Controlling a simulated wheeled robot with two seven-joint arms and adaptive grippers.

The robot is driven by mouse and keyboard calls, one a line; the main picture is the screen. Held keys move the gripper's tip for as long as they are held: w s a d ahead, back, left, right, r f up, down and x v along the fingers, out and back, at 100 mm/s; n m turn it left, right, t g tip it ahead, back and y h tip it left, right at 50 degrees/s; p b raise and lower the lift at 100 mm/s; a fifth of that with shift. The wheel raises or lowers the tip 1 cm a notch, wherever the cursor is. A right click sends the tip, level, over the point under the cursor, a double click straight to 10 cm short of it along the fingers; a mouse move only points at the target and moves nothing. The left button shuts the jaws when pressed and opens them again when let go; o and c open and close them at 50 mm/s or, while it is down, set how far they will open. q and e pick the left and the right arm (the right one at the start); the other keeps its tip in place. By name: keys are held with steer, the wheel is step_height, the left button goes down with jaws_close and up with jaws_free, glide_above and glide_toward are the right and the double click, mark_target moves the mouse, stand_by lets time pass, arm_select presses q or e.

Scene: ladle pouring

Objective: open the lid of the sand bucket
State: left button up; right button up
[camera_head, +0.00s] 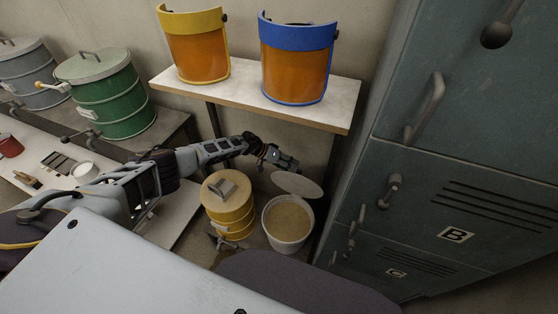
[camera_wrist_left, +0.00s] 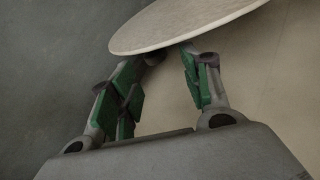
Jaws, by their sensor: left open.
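The sand bucket (camera_head: 268,234) is a pale round bucket on the floor, with tan sand (camera_head: 288,216) visible inside. Its pale oval lid (camera_head: 298,185) is off the mouth, at the far side of the rim. I cannot tell whether it touches the rim. My left gripper (camera_head: 284,160) is just above and left of the lid. In the left wrist view the lid (camera_wrist_left: 185,22) crosses the top, beyond the fingertips of the open gripper (camera_wrist_left: 172,58). Nothing shows between the green-padded fingers. My right gripper is not in view.
A yellow lidded can (camera_head: 229,205) stands left of the bucket. Grey-green lockers (camera_head: 455,190) rise close on the right. A shelf (camera_head: 325,114) with yellow and blue face shields is above. A dark rounded surface (camera_head: 300,280) lies in front.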

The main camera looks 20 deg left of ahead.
arm_select(q)
steer(key=shift+v, duration=2.7)
steer(key=shift+a, duration=0.1)
